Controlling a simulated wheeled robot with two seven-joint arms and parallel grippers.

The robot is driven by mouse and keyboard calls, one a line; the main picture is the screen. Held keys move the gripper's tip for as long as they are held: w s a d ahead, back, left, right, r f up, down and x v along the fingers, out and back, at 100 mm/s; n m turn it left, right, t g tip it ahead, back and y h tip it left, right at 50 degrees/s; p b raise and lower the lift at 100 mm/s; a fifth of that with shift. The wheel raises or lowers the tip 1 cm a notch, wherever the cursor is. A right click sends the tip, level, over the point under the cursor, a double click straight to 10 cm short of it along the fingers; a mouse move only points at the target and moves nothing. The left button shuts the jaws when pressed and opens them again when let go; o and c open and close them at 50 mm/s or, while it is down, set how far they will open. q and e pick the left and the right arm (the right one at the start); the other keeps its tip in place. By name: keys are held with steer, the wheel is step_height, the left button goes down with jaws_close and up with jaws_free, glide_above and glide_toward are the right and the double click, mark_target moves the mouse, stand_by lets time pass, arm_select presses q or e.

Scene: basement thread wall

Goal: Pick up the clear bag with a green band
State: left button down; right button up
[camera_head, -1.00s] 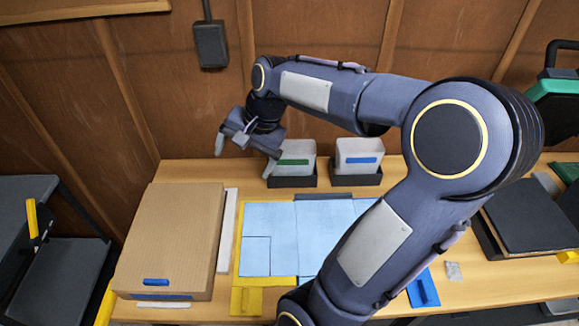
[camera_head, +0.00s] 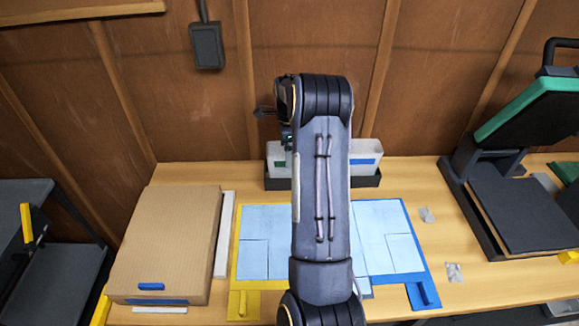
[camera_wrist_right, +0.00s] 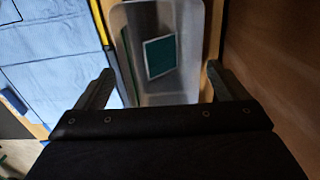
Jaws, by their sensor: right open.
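In the right wrist view, a green rectangle with a pale border (camera_wrist_right: 160,56) shows inside a translucent bin (camera_wrist_right: 187,85). It may be the clear bag with a green band, but I cannot tell it surely from a card or label. My right gripper (camera_wrist_right: 160,70) is open and empty, its fingers on either side of the bin in that view. In the head view the gripper (camera_head: 267,112) is a small dark shape above the green-labelled bin (camera_head: 277,152), mostly hidden by my arm. My left gripper is not in view.
A blue-labelled bin (camera_head: 367,150) stands to the right. Two small clear bags (camera_head: 427,214) and (camera_head: 454,272) lie right of the blue mat (camera_head: 408,225), with no green band visible. A cardboard box (camera_head: 165,240) is at left, a black-and-green press (camera_head: 520,200) at right.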

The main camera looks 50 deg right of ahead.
step_height(320, 180, down, 4)
steer(key=shift+d+f+p, duration=0.1)
steer(key=shift+d+p, duration=0.05)
steer(key=shift+p, duration=0.35)
steer(key=c, duration=1)
